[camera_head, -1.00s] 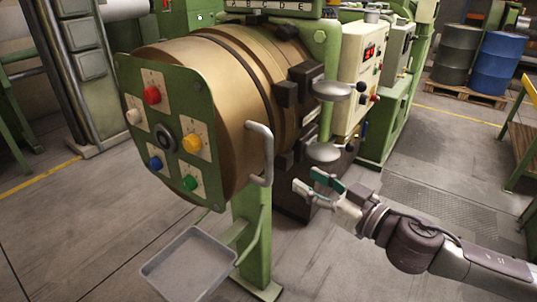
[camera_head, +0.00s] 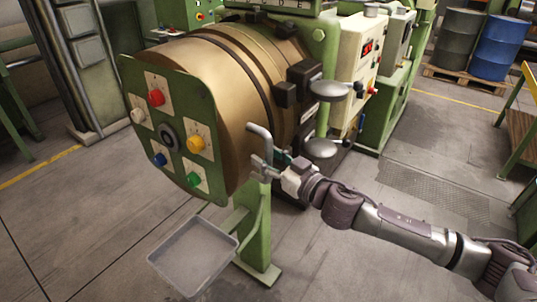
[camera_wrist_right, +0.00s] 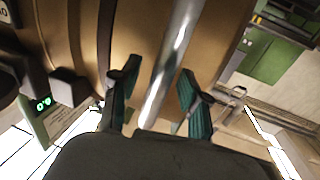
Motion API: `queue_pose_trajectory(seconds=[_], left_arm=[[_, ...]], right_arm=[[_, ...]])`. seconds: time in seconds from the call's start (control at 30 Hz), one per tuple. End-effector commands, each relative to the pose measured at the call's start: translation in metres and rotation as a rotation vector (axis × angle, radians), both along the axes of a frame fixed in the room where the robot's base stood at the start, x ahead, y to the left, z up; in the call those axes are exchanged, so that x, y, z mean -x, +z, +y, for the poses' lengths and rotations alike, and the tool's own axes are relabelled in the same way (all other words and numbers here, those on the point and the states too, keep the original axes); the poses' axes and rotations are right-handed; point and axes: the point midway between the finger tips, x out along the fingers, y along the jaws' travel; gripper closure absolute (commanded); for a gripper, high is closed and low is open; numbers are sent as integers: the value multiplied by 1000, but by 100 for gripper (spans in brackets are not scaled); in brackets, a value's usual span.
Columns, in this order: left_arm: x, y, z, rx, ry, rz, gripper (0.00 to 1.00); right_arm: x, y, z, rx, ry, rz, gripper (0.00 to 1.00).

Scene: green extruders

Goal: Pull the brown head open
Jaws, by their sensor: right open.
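The brown head (camera_head: 215,85) is a large bronze cylinder with a green front panel (camera_head: 175,130) that carries coloured buttons. A grey bar handle (camera_head: 262,134) sticks out from its right side. My right gripper (camera_head: 270,165) is at the lower part of this handle, with its fingers open. In the right wrist view, the handle bar (camera_wrist_right: 172,60) runs between the two open green-padded fingers (camera_wrist_right: 155,100). I cannot tell whether either finger touches it. The brown surface lies just behind the bar. My left gripper is not in view.
A grey tray (camera_head: 193,255) juts out below the head beside the green post (camera_head: 256,235). A cream control box (camera_head: 352,60) stands behind on the right. Blue (camera_head: 500,47) and dark (camera_head: 456,42) drums stand on a pallet far right. The floor left of the tray is clear.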

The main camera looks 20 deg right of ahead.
Motion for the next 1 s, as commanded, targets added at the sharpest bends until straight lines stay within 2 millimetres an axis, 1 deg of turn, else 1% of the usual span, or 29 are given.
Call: queue_pose_trajectory(seconds=[0.17,0.27,0.4,0.43,0.47,0.83,1.0], left_arm=[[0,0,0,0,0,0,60],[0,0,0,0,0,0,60],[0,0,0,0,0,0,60],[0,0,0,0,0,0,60],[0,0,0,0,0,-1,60],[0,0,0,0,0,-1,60],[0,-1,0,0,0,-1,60]], right_arm=[[0,0,0,0,0,0,55],[0,0,0,0,0,0,70],[0,0,0,0,-1,0,93],[0,0,0,0,-1,0,98],[0,0,0,0,-1,0,100],[1,0,0,-1,-3,0,100],[4,-1,6,-3,-27,1,100]])
